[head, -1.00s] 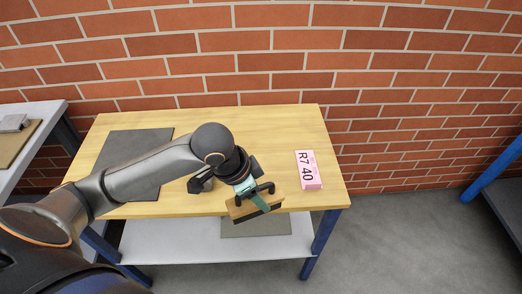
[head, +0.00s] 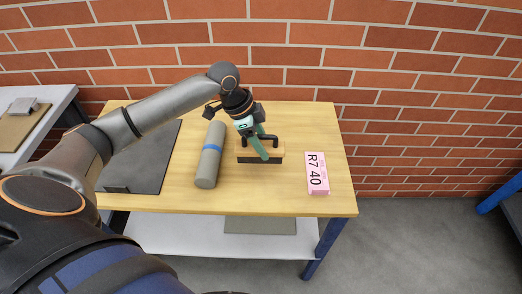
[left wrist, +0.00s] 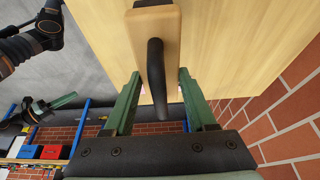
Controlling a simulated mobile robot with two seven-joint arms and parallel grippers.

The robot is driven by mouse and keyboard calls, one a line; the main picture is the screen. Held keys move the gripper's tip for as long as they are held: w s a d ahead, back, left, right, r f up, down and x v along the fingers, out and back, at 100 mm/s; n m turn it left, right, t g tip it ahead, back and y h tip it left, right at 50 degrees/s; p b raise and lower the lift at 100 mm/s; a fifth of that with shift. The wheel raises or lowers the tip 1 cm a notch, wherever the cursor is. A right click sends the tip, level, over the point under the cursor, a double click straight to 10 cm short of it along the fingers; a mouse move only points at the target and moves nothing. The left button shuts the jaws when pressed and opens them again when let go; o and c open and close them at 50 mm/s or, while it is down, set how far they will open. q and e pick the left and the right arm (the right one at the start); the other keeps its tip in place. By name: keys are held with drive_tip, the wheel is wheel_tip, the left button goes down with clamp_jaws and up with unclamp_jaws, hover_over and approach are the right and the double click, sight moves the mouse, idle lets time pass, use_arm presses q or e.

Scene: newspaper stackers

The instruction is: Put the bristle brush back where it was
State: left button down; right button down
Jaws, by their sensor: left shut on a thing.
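The bristle brush (head: 246,153) has a wooden block, dark bristles underneath and a black bow handle. My left gripper (head: 259,146), with green fingers, is shut on its handle. The brush is upright at the middle of the wooden table (head: 225,206), between the grey roll and the pink box; I cannot tell whether its bristles touch the top. In the left wrist view the brush block (left wrist: 139,32) and black handle show between the green fingers. My right gripper (left wrist: 60,101) appears small at the left there; its opening is unclear.
A grey roll with a blue band (head: 208,165) lies just left of the brush. A pink box marked R7 40 (head: 317,174) lies to the right. A dark grey mat (head: 140,165) covers the table's left part. A brick wall (head: 400,70) stands behind.

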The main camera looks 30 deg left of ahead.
use_arm(q)
drive_tip(key=shift+w+a+f, duration=0.35)
drive_tip(key=shift+w+f, duration=0.05)
drive_tip(key=shift+f, duration=0.2)
drive_tip(key=shift+w+a+f, duration=0.3)
drive_tip(key=shift+w+f, duration=0.1)
drive_tip(key=shift+f, duration=0.2)
drive_tip(key=shift+a+f, duration=0.1)
drive_tip(key=shift+f, duration=1.5)
drive_tip(key=shift+f, duration=0.1)
drive_tip(key=shift+c, duration=1)
unclamp_jaws()
drive_tip(key=v, duration=1.2)
